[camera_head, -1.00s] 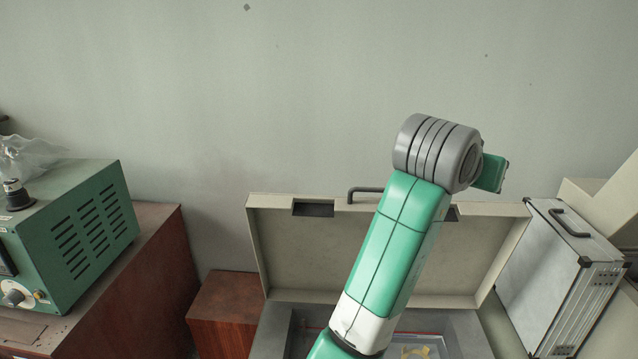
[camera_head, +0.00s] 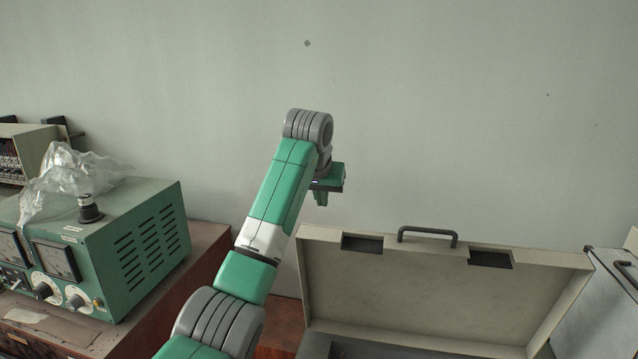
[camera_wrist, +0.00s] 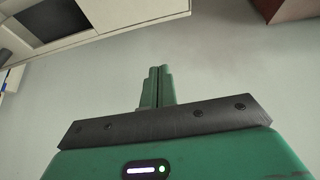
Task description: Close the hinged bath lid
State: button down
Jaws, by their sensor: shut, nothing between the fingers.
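The bath lid (camera_head: 430,295) stands open and upright in the head view, its pale inner face toward me. A dark handle (camera_head: 428,234) sits on its top edge, between two dark notches. Only a grey strip of the bath (camera_head: 375,349) shows below it; the rest is out of frame.
A green instrument (camera_head: 150,245) with clear plastic on top stands on a brown cabinet (camera_head: 205,262) at left. A silver case (camera_head: 618,280) stands right of the lid. A pale structure with a dark panel (camera_wrist: 50,22) fills the wrist view's upper left. Bare wall is behind.

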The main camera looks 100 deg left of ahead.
jog(key=d+f+p, duration=0.1)
jog(key=d+f, duration=0.1)
jog(key=f, duration=0.1)
jog(key=shift+d+f+p, duration=0.1)
jog(key=shift+f+p, duration=0.2)
jog(key=shift+p, duration=0.1)
